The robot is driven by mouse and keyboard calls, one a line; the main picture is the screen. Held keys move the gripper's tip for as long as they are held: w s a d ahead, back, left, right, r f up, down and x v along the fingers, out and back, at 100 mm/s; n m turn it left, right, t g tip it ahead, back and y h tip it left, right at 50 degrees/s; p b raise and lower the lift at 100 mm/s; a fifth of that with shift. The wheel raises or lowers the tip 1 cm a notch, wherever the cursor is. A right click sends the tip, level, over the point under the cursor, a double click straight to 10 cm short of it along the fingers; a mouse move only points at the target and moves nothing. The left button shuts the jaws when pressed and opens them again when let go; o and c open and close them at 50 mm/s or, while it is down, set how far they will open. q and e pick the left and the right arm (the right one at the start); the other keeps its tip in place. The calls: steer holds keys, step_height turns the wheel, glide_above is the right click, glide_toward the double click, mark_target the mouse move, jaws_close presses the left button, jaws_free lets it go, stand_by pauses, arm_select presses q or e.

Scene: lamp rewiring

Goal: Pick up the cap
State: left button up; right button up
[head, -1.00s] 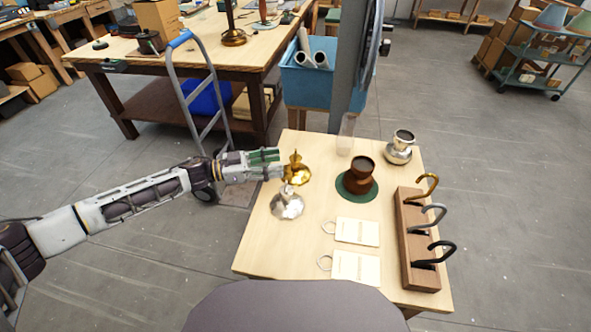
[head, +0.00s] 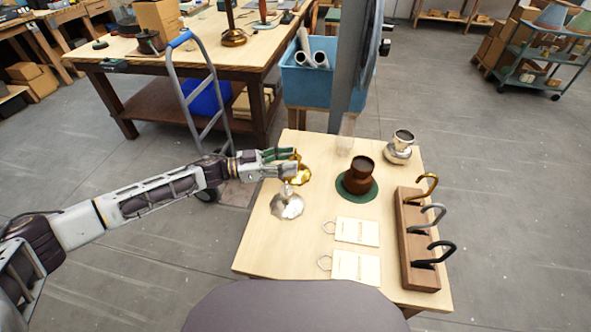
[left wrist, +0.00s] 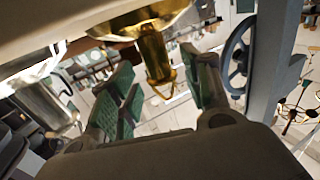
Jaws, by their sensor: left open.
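A shiny brass cap (head: 301,177) with a narrow upright stem stands near the left edge of the small wooden table (head: 305,255). A silver cap (head: 287,206) stands just in front of it. My left gripper (head: 288,163) is open at the brass cap, its fingers reaching in from the left and partly hiding the stem. In the left wrist view the brass stem (left wrist: 155,57) shows between the green-padded fingers, with a gap on each side. The silver cap also shows there at the left (left wrist: 42,105). My right gripper is not in view.
A brown pot (head: 358,178) sits on a green round mat, with a silver pot (head: 399,148) behind it. A wooden rack (head: 407,240) with three hooks stands at the right. Two labelled cards (head: 357,231) lie in front. A grey post (head: 350,85) rises behind the table.

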mark_target(295, 156)
arm_select(q)
steer(key=shift+w+d, duration=0.15)
steer(key=shift+d, duration=0.5)
steer(key=shift+w+d, duration=0.15)
steer(key=shift+d, duration=0.45)
steer(key=c, duration=1)
steer(key=shift+o, duration=0.2)
steer(key=shift+r, duration=0.7)
step_height(295, 156, up, 5)
steer(key=shift+f+p, duration=0.1)
steer(key=shift+p, duration=0.25)
step_height(295, 156, up, 3)
steer(key=shift+f, duration=0.1)
steer(key=shift+r, duration=0.5)
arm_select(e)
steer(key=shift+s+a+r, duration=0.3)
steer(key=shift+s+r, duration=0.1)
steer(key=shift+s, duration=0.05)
